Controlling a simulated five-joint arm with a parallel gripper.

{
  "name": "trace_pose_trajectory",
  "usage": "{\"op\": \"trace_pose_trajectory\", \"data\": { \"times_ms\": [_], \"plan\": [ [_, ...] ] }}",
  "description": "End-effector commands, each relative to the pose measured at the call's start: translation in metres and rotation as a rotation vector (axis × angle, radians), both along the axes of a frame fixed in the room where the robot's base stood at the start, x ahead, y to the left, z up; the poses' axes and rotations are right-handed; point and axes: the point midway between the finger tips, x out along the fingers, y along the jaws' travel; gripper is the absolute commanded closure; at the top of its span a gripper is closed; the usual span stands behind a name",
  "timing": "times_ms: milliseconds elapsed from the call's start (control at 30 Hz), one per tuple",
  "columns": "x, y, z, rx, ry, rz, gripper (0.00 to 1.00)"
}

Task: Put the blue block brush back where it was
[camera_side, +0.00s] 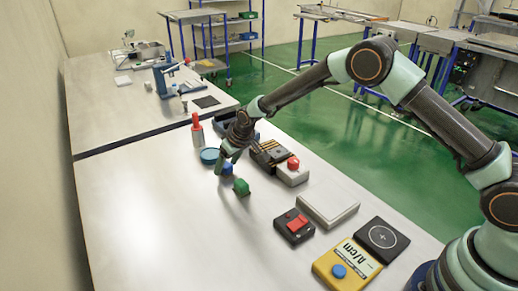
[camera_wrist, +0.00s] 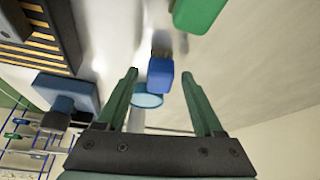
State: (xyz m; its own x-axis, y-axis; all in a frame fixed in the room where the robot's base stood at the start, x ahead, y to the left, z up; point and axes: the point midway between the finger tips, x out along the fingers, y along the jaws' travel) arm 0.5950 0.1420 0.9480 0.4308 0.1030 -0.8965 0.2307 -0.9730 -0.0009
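A small blue block brush (camera_side: 227,169) stands on the white table under my gripper (camera_side: 227,158) in the side view. In the wrist view the blue block (camera_wrist: 160,78) shows between my two green fingertips (camera_wrist: 159,73), with a gap on each side. A grey part of it lies beyond the blue in that view. My gripper is open and holds nothing. A green block (camera_side: 241,187) stands just in front of the brush. It also shows at the top of the wrist view (camera_wrist: 199,12). Whether the brush touches the table directly is hard to tell.
To the right are a black-and-yellow striped block (camera_side: 268,153) and a white box with a red button (camera_side: 292,172). The table's left side is clear.

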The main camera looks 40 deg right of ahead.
Motion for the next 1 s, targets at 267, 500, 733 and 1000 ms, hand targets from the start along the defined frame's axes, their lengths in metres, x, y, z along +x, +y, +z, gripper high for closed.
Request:
{"op": "trace_pose_trajectory", "data": {
  "times_ms": [267,500,733,1000],
  "plan": [
    [-0.002,-0.001,0.010,0.000,-0.002,0.000,0.31],
    [-0.018,-0.004,0.043,0.001,-0.004,0.000,0.31],
    [-0.035,-0.008,0.079,0.001,-0.004,0.000,0.31],
    [-0.049,-0.012,0.106,0.000,-0.001,0.000,0.31]
  ]
}}
